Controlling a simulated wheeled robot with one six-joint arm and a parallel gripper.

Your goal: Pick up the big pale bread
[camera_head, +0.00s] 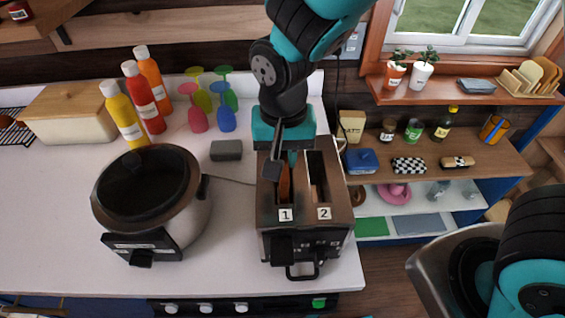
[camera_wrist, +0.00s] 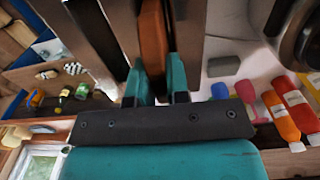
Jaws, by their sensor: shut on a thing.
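My gripper (camera_head: 286,158) reaches down over slot 1 of the dark two-slot toaster (camera_head: 305,235). In the wrist view the teal fingers of my gripper (camera_wrist: 156,75) are shut on a brown bread slice (camera_wrist: 153,38), one finger on each side. The slice also shows as a brown strip in slot 1 in the head view (camera_head: 285,183). It stands on edge, its lower part hidden in the slot. It looks brown rather than pale, and I see only its narrow edge. Slot 2 looks dark, with no bread visible.
A rice cooker (camera_head: 152,205) stands left of the toaster. A grey block (camera_head: 226,150), colored goblets (camera_head: 227,118) and sauce bottles (camera_head: 143,95) stand behind. A wooden rack with tan rounded pieces (camera_head: 532,78) is on the right windowsill. The front left counter is clear.

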